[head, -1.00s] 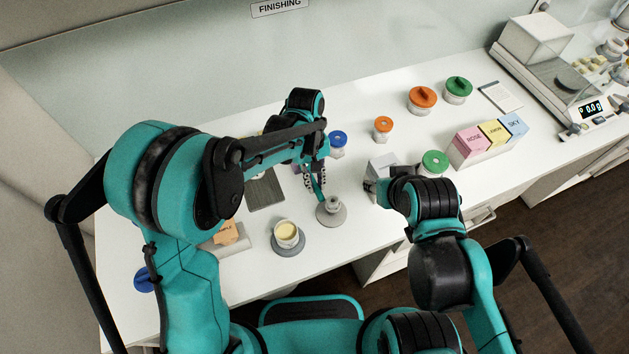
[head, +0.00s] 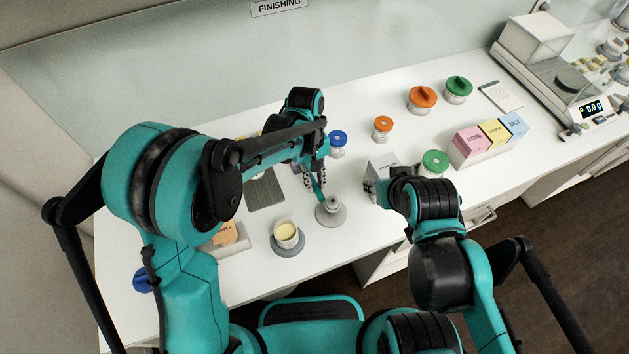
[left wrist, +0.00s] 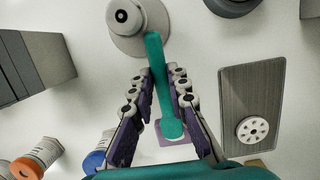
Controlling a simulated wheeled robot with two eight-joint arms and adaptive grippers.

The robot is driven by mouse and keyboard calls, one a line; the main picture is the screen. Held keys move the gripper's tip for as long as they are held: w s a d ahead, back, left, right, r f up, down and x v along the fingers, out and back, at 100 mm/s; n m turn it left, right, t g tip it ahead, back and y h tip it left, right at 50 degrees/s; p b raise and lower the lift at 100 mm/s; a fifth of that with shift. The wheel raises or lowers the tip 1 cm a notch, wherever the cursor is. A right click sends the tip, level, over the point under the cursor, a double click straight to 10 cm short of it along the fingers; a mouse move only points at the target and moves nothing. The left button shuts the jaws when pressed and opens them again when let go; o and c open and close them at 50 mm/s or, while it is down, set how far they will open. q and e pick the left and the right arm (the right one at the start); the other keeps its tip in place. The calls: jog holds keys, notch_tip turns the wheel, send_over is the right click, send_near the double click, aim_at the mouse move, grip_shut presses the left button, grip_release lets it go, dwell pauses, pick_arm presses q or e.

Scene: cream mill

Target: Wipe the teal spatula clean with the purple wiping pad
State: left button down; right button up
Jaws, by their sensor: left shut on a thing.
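The teal spatula (head: 320,187) is in my left gripper (head: 316,182), which is shut on it. In the left wrist view the spatula (left wrist: 158,75) runs between the fingers of the left gripper (left wrist: 162,88), one end by the grey round stand (left wrist: 140,35). A flat purple square, which looks like the wiping pad (left wrist: 160,143), shows under the spatula's wide end; I cannot tell whether they touch. The round stand (head: 331,217) is just below the gripper in the head view. My right gripper (head: 371,190) is beside a grey-white box; its jaws are unclear.
A cream-filled cup (head: 286,230) stands on a grey disc in front. A grey ribbed tray (head: 268,196) is left of the left gripper. The grey-white box (head: 380,163), lidded jars and ROSE, LEMON and SKY boxes (head: 470,145) stand to the right. The front counter edge is close.

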pick_arm(q)
jog(key=shift+w, duration=0.45)
jog(key=shift+s+f, duration=0.1)
jog(key=shift+s, duration=0.65)
jog(key=shift+w+a, duration=0.1)
jog(key=shift+w, duration=0.65)
jog(key=shift+s+d+p+v, duration=0.1)
jog(key=shift+s+p+v, duration=0.1)
jog(key=shift+p+v, duration=0.6)
jog(key=shift+s+d+p+v, duration=0.15)
jog(key=shift+p+v, duration=0.25)
jog(key=shift+v, duration=0.8)
jog(key=shift+s+a+p+v, duration=0.1)
jog(key=shift+s+p+v, duration=0.2)
jog(key=shift+p+v, duration=0.5)
jog(key=shift+r, duration=0.35)
